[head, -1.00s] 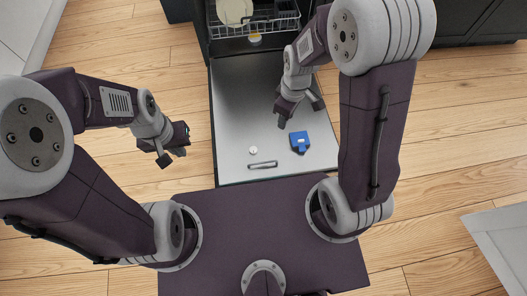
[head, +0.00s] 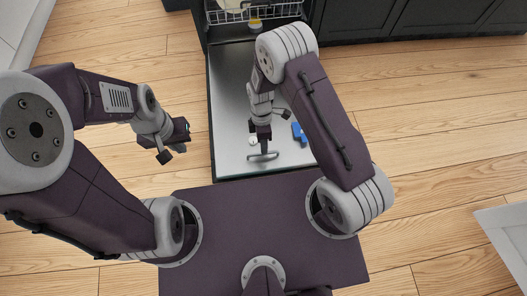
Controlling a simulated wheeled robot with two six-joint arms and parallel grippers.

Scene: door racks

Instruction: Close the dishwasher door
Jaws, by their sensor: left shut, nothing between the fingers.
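The dishwasher door (head: 230,95) is folded down flat, its grey inner face up, reaching from the dishwasher toward my base. On it are a silver handle-like bar (head: 270,156) near the front edge, a small white round piece and a blue block (head: 298,132), partly hidden by my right arm. My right gripper (head: 264,145) is over the door close to the bar; I cannot tell whether it touches it, or how far its fingers are apart. My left gripper (head: 172,153) is shut and empty above the floor, left of the door.
The dishwasher's white rack (head: 235,15) shows at the top edge, with a small yellow-topped item (head: 255,24) below it. Dark cabinets (head: 430,20) stand to the right. Wooden floor is clear on both sides of the door. A pale panel (head: 508,232) is at lower right.

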